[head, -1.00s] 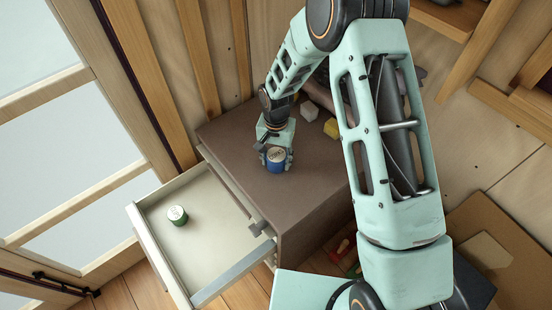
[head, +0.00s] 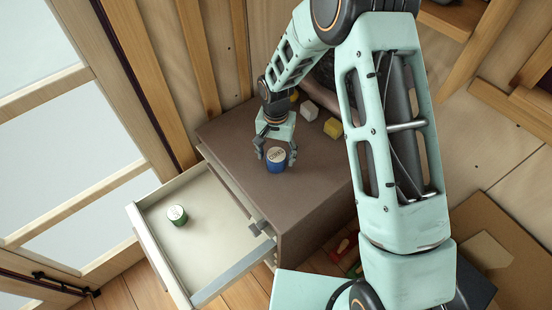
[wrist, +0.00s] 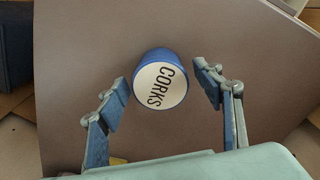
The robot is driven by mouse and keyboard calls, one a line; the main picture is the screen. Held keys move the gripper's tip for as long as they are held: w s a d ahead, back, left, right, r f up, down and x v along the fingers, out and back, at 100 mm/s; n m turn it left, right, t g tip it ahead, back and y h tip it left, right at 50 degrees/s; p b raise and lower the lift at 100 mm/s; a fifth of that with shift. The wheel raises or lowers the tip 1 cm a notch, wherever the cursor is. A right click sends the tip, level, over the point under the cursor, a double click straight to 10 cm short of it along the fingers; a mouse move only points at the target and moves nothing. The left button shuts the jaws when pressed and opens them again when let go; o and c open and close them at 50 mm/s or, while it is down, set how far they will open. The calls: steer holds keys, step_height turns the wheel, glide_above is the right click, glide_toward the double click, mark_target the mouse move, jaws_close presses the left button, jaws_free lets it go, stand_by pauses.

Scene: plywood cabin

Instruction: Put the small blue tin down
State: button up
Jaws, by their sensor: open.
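The small blue tin (head: 276,162) stands upright on the brown cabinet top (head: 320,185). Its pale lid reads "CORKS" in the wrist view (wrist: 160,88). My gripper (head: 275,158) is open around the tin, with one finger on each side. In the wrist view my gripper (wrist: 164,88) shows a gap between each fingertip and the tin, the right gap being wider.
An open drawer (head: 215,288) juts from the cabinet's left side, with a green tin (head: 177,214) inside. A yellow block (head: 333,128) and a pale block (head: 309,110) lie behind on the top. The cabinet top in front of the tin is clear.

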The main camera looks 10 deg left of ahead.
mark_target(276, 155)
step_height(276, 155, up, 10)
steer(key=shift+f, duration=0.1)
stand_by(0.6)
